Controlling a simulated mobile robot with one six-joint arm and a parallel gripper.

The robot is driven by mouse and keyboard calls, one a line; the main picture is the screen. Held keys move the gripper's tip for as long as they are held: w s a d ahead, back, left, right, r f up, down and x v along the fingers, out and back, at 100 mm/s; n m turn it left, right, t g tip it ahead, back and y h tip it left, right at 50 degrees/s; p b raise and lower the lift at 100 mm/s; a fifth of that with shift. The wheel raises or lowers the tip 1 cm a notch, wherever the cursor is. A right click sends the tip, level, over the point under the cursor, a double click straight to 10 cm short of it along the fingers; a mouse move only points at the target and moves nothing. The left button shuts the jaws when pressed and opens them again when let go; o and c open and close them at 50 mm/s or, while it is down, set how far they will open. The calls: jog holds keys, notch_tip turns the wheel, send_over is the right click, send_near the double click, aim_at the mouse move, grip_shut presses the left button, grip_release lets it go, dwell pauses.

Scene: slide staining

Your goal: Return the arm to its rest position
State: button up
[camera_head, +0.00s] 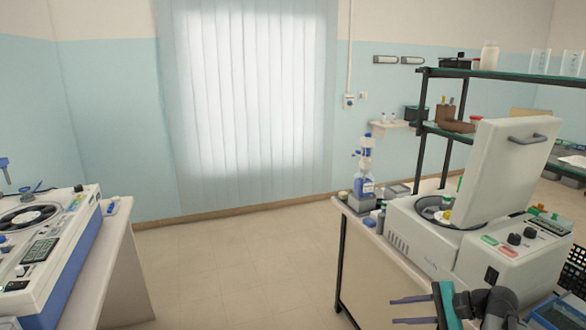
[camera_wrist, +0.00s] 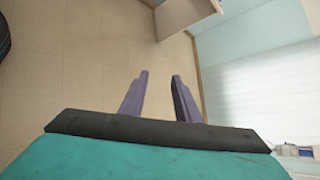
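My gripper (camera_head: 395,310) shows at the bottom of the head view, right of the middle, in front of the right-hand bench. Its two purple fingers point left and stand apart. The wrist view shows the same fingers (camera_wrist: 160,77) with a clear gap and nothing between them. Floor tiles and the wall base lie beyond the tips. Part of my arm shows at the bottom right of the head view; the rest is out of frame.
A centrifuge (camera_head: 465,235) with its lid raised stands on the right bench, close behind my gripper. Bottles (camera_head: 364,185) and a shelf rack (camera_head: 500,75) stand nearby. Another machine (camera_head: 45,245) is on the left bench. The floor (camera_head: 235,260) between the benches is clear.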

jog(key=s+a+f+n+g, duration=0.2)
jog(key=s+a+f+g, duration=0.2)
jog(key=a+f, duration=1)
jog(key=s+a+f+n+g+h, duration=0.1)
jog(key=s+a+f+g, duration=0.1)
jog(key=s+a+f, duration=0.35)
jog(key=s+a+f+n+g+h, duration=0.1)
jog(key=s+a+f+n+g, duration=0.15)
jog(key=s+f, duration=0.6)
jog(key=s+f+n+g+h, duration=0.3)
jog(key=s+f+g+h, duration=0.15)
jog(key=s+f, duration=0.9)
jog(key=d+f+n+t+h, duration=0.1)
jog(key=d+f+n+h, duration=0.2)
jog(key=d, duration=0.5)
jog(key=shift+s+d+f+n+h, duration=0.25)
jog(key=shift+s+d+n+h, duration=0.15)
jog(key=shift+n, duration=0.75)
jog(key=shift+s+a, duration=0.1)
jog(key=shift+s, duration=0.05)
